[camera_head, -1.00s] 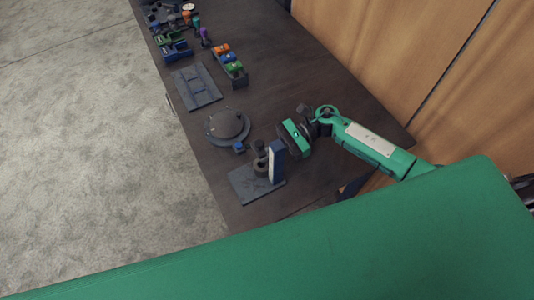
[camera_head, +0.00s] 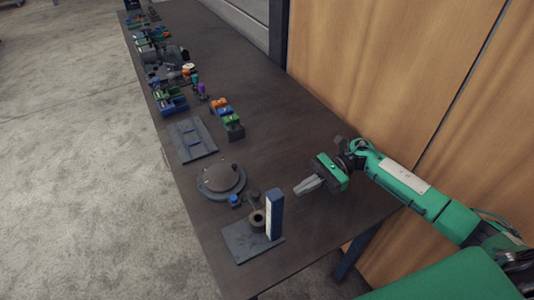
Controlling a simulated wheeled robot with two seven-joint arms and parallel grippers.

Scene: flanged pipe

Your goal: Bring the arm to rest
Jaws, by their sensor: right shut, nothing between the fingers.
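My right arm comes in from the right in green and grey. Its gripper (camera_head: 308,186) is shut and empty, held over the right part of the dark table (camera_head: 290,130). It is apart from the grey pipe fitting (camera_head: 257,219), which stands to its lower left on a dark base plate (camera_head: 245,245). A blue and white upright block (camera_head: 274,214) stands on the same plate, between the fitting and the gripper. My left gripper is not in view.
A round dark flange disc (camera_head: 221,180) lies left of the gripper, with a small blue part (camera_head: 234,200) beside it. A flat grey plate (camera_head: 192,140) and a row of coloured parts (camera_head: 228,117) lie farther back. The table's back right is clear, before a wooden panel (camera_head: 350,65).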

